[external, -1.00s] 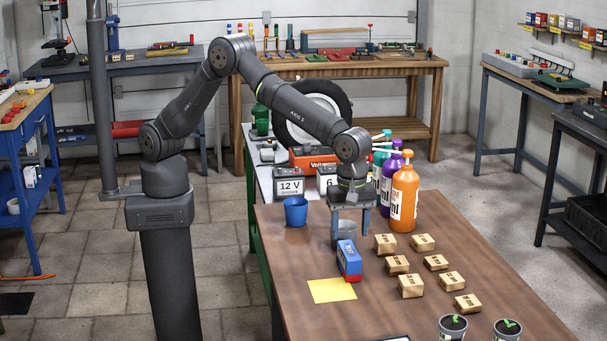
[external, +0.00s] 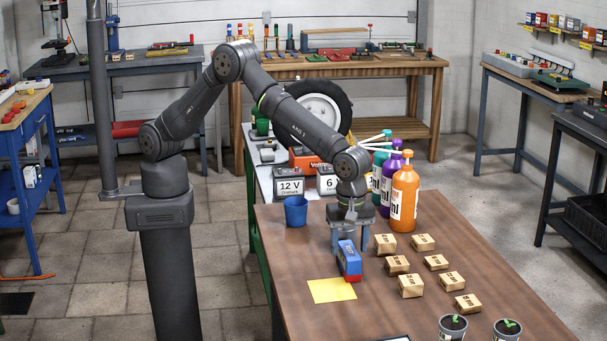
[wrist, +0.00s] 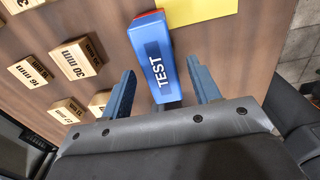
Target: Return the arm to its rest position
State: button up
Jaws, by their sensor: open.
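My gripper (external: 350,245) is open over the brown workbench (external: 420,235), its fingers pointing down. A blue and red box marked TEST (external: 349,260) stands on the bench just in front of the fingers in the external view. In the wrist view the same box (wrist: 160,55) lies between the two blue-grey fingers of my gripper (wrist: 162,78), with a gap on each side. I cannot tell whether the fingertips reach down to its height. My arm is bent, with its elbow raised and its forearm sloping down to the bench.
A yellow square (external: 331,290) lies beside the box. An orange bottle (external: 404,200) and others stand close behind the gripper on the right. A blue cup (external: 296,211) is at the left edge. Potted seedlings (external: 453,325) are in front.

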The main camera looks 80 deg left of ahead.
jog(key=s+d+r, duration=0.3)
jog(key=s+r, duration=0.4)
jog(key=s, duration=0.4)
notch_tip(320, 180, up, 18)
jog(key=r, duration=0.1)
jog(key=w+a+n, duration=0.2)
jog(key=w+a, duration=0.4)
jog(key=a, duration=0.3)
jog(key=w+a+n, duration=0.2)
jog(key=w+a, duration=0.5)
jog(key=a, duration=0.2)
jog(key=shift+a+f+n, duration=0.15)
jog(key=shift+a+n, duration=0.15)
jog(key=shift+a, duration=0.05)
jog(key=shift+w, duration=0.1)
